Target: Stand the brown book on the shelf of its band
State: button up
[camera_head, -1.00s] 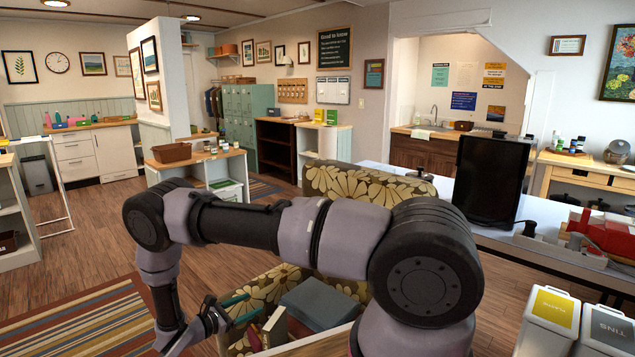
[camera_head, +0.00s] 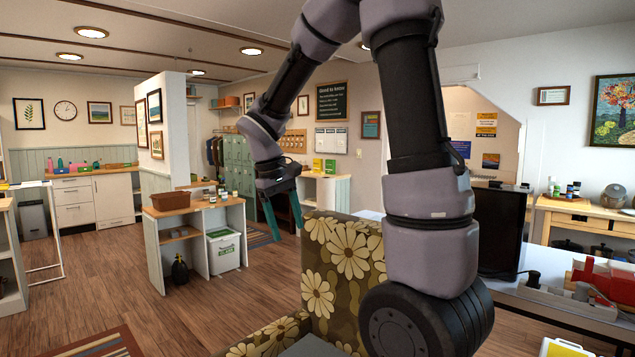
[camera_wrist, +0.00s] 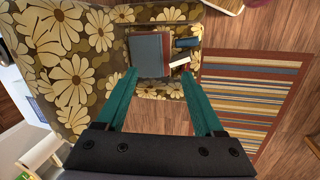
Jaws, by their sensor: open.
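My gripper (camera_head: 287,231) is raised in front of the room, its two teal fingers apart and empty. In the wrist view my gripper (camera_wrist: 159,74) points down above the flowered armchair (camera_wrist: 75,40). On the seat, beyond the fingertips, lie a flat blue-grey book or box (camera_wrist: 148,55) with a reddish-brown strip (camera_wrist: 167,55) along its right side, a small dark blue item (camera_wrist: 187,42) and a whitish item (camera_wrist: 180,62). I cannot tell for sure which is the brown book.
A low white shelf unit (camera_head: 202,250) with a wooden top bears a brown basket (camera_head: 171,201). A striped rug (camera_wrist: 245,95) lies right of the chair in the wrist view. A table with a black monitor (camera_head: 500,232) stands at the right. The wooden floor at left is open.

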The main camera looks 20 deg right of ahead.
jog(key=s+d+r+m+t+y, duration=0.1)
jog(key=s+r+m+t+y, duration=0.3)
jog(key=s+r, duration=0.7)
jog(key=s+m+t, duration=0.2)
jog(key=shift+s+d+r+m+y, duration=0.25)
jog(key=shift+s+d+m+y, duration=0.05)
jog(key=shift+s, duration=0.1)
jog(key=shift+o, duration=0.4)
jog(key=shift+s+r+m+t, duration=0.2)
jog(key=shift+s+m+t, duration=0.1)
jog(key=shift+s+t, duration=0.2)
jog(key=shift+w+a, duration=0.1)
jog(key=shift+w, duration=0.05)
